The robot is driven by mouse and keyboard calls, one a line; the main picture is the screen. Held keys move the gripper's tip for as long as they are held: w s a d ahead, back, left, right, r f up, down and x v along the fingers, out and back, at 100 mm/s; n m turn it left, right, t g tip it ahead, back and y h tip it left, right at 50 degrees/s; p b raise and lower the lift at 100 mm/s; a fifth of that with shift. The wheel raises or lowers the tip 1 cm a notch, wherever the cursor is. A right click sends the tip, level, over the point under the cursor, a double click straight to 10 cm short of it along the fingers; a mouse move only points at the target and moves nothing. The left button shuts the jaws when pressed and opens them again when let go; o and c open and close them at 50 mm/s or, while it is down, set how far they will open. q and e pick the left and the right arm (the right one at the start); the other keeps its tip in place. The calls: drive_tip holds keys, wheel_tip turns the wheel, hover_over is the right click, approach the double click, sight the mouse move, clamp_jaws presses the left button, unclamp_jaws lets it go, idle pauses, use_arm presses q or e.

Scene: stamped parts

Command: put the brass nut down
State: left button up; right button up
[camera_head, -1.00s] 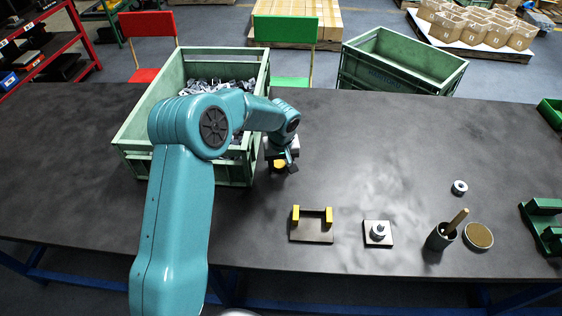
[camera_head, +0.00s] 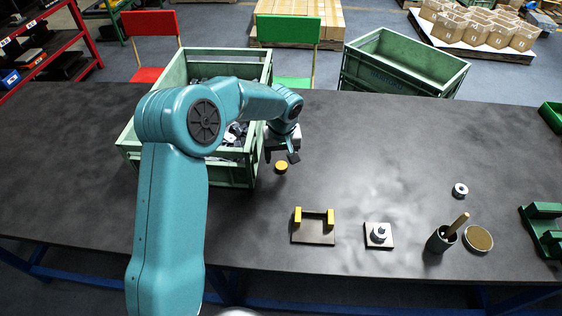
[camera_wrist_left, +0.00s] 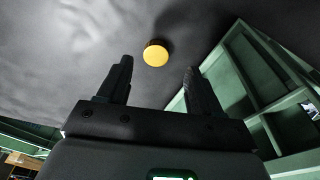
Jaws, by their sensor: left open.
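The brass nut (camera_head: 281,167) is a small yellow-gold round piece lying on the dark table, just right of the green crate's near right corner. It also shows in the left wrist view (camera_wrist_left: 156,54), beyond the fingertips and between their lines. My left gripper (camera_head: 281,157) is above the nut and apart from it. In the left wrist view the two black fingers (camera_wrist_left: 158,72) stand wide open with nothing between them. My right gripper is not in any view.
A green crate (camera_head: 240,171) with grey metal parts stands close left of the gripper. A yellow-posted fixture (camera_head: 313,237), a plate with a stacked part (camera_head: 378,243), a cup with a brush (camera_head: 441,239), a round dish (camera_head: 478,238) and a silver ring (camera_head: 460,190) sit to the right. The table between is clear.

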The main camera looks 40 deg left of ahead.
use_arm(q)
wheel_tip(320, 180, up, 7)
drive_tip(key=d, duration=0.1)
drive_tip(key=shift+s, duration=0.25)
drive_tip(key=shift+r, duration=0.2)
